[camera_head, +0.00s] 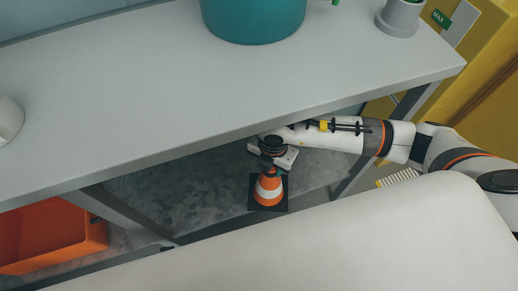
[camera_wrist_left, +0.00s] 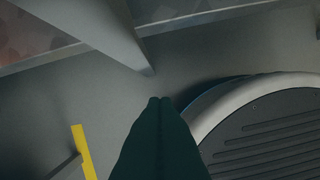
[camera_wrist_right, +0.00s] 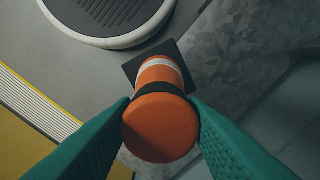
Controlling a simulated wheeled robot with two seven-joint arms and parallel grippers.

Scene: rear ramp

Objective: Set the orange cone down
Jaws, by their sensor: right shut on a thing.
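The orange cone (camera_head: 268,188) has white bands and a square black base. It looks roughly upright beneath the front edge of the table, near the front edge of the mottled grey lower shelf (camera_head: 185,195). My right gripper (camera_head: 271,152) is shut on its upper part. In the right wrist view the cone's orange top (camera_wrist_right: 160,128) sits between the two green fingers, and a black base corner shows beyond. I cannot tell whether the base touches the shelf. My left gripper (camera_wrist_left: 160,100) is shut and empty in the left wrist view, above grey floor.
The grey tabletop (camera_head: 200,85) overhangs the shelf and holds a teal pot (camera_head: 253,18) and a small grey pot (camera_head: 399,18). Table legs (camera_head: 125,215) flank the shelf. An orange bin (camera_head: 50,237) stands at left, and a yellow cabinet (camera_head: 480,70) at right.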

